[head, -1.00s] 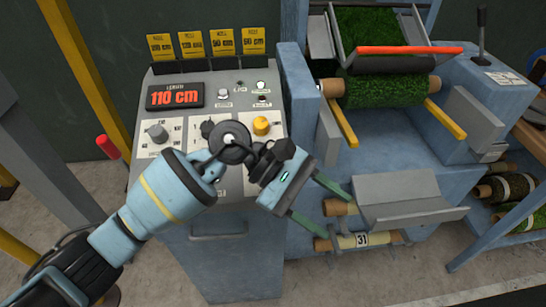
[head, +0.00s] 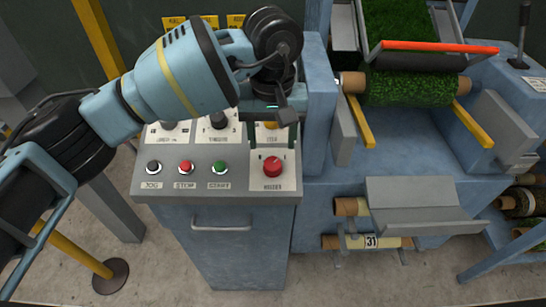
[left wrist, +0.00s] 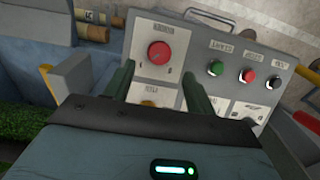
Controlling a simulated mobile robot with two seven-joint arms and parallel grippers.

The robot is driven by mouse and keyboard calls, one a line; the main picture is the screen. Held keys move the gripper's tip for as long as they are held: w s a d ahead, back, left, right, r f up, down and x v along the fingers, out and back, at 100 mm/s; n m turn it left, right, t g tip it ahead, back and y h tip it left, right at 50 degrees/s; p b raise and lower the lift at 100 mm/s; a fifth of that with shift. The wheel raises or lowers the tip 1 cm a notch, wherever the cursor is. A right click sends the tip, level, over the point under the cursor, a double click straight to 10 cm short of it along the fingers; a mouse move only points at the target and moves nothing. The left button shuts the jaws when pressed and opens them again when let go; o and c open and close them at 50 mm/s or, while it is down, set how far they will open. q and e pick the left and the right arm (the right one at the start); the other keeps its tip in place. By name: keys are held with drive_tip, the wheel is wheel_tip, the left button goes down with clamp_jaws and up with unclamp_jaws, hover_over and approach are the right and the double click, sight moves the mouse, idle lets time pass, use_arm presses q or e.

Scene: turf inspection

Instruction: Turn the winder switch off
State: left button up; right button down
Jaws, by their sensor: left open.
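The winder switch (head: 273,166) is a red round knob on a pale plate at the lower right of the grey control panel (head: 228,194). It also shows in the left wrist view (left wrist: 159,52), upright between and just beyond my fingers. Its pointer direction is too small to tell. My left gripper (head: 271,138) is open and empty, its green fingers pointing down toward the panel just above the knob. The fingers straddle the knob in the left wrist view, apart from it. My right gripper is not in view.
Left of the switch are a green start button (head: 219,167), a red stop button (head: 186,167) and a jog button (head: 153,167). A yellow knob (left wrist: 148,103) is close to the fingers. The blue machine frame (head: 319,110) rises right of the panel.

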sight(273, 162)
use_arm(q)
wheel_tip(273, 162, down, 7)
drive_tip(key=shift+r, duration=0.15)
idle(0.4)
drive_tip(key=c, duration=1)
